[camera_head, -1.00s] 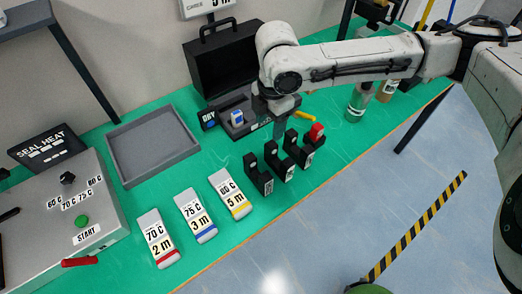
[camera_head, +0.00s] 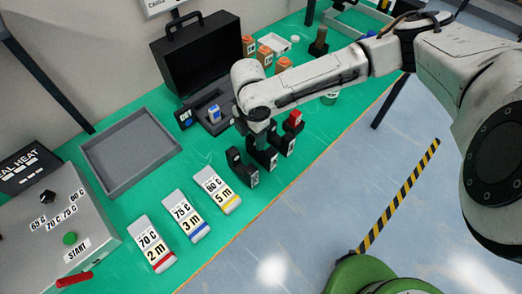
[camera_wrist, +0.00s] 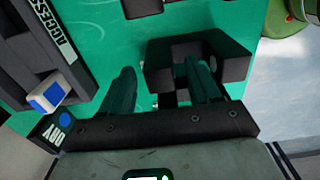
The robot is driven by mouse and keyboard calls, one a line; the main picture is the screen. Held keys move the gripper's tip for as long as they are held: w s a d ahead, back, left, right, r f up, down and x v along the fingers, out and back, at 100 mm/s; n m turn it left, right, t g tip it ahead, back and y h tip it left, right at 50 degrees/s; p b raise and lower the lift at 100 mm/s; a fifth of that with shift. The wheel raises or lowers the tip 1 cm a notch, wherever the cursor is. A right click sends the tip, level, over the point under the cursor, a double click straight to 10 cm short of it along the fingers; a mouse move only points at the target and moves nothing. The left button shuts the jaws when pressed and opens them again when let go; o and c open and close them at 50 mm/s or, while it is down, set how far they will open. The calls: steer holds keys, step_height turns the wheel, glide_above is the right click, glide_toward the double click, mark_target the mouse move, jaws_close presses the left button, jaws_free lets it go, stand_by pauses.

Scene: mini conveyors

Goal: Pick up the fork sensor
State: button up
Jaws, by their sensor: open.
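Three black fork-shaped blocks stand in a row on the green table: a near one (camera_head: 240,170), a middle one (camera_head: 263,157) and a far one with a red top (camera_head: 293,121). I cannot tell which one is meant by the fork sensor. My gripper (camera_head: 258,126) is over the row, close to the middle block, and partly hides it. In the wrist view my gripper (camera_wrist: 161,68) has its two fingers apart with nothing held between them. A dark fork-shaped block (camera_wrist: 231,65) lies beyond the right finger, which overlaps it. I cannot tell whether they touch.
An open black case (camera_head: 200,55) and a dark holder with a blue-and-white piece (camera_head: 214,113) stand behind the row. A grey tray (camera_head: 130,185) and several labelled tags (camera_head: 187,215) lie to the left. The table's front edge is close to the row.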

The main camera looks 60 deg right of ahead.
steer(key=shift+f, duration=0.4)
steer(key=c, duration=1.1)
steer(key=shift+r, duration=0.1)
steer(key=shift+c, duration=0.2)
steer(key=shift+r, duration=0.45)
steer(key=s+a+r+p, duration=0.3)
steer(key=s+r+p, duration=0.1)
steer(key=s+r, duration=0.8)
steer(key=shift+s+a, duration=0.4)
steer(key=shift+s, duration=0.3)
